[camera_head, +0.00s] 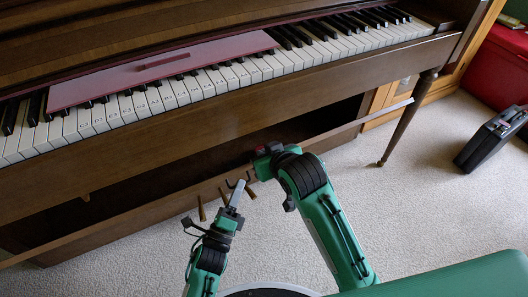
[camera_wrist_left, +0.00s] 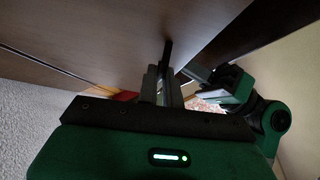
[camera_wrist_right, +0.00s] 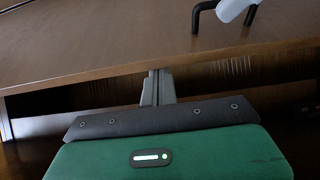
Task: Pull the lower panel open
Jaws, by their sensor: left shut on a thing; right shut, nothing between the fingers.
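The brown wooden lower panel (camera_head: 120,222) runs along the piano's base, its top edge standing away from the case with a dark opening behind it. A black handle (camera_wrist_right: 205,18) is on its face. It also shows in the left wrist view (camera_wrist_left: 167,50). My left gripper (camera_head: 239,188) is shut on the handle, and its finger shows beside the handle in the right wrist view. My right gripper (camera_head: 262,165) is shut and empty at the panel's top edge. In the right wrist view its fingers (camera_wrist_right: 156,86) overlap that edge; contact is unclear.
The piano keyboard (camera_head: 190,87) with a dark red board (camera_head: 165,68) on it overhangs the opening. Several brass pedals (camera_head: 201,209) stick out near my left gripper. A piano leg (camera_head: 408,118) stands at right.

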